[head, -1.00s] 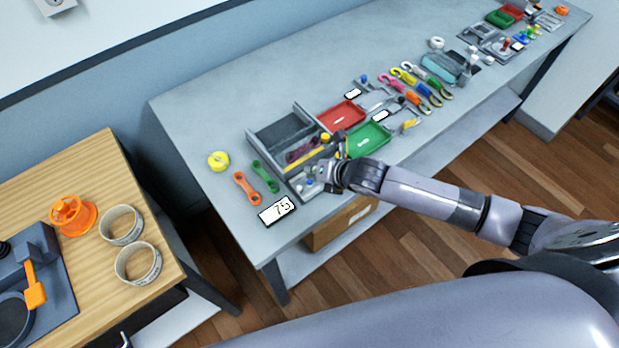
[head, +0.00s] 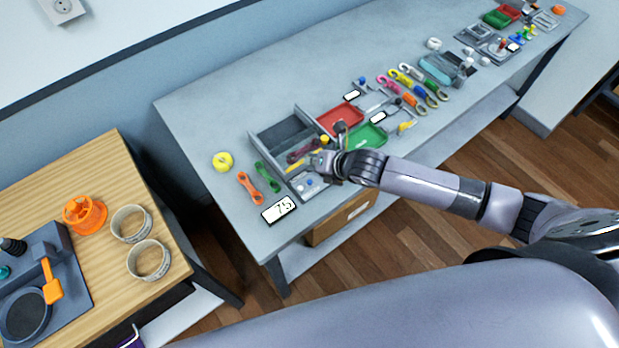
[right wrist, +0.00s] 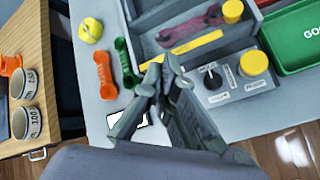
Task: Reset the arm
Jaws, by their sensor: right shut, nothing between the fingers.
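My right gripper (head: 322,163) is over the near left part of the grey bench. In the right wrist view its fingers (right wrist: 160,78) are together with nothing between them. A grey control box (right wrist: 236,80) with a black knob and a yellow button lies just right of the fingertips in that view. The box also shows in the head view (head: 306,184), partly hidden by the gripper. I see no left gripper.
A grey divided tray (head: 285,137), a red tray (head: 340,117) and a green tray (head: 362,140) stand close to the gripper. Orange (head: 250,188) and green straps (head: 267,177) lie left of it. A "75" label (head: 279,209) is in front. The bench's back left is clear.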

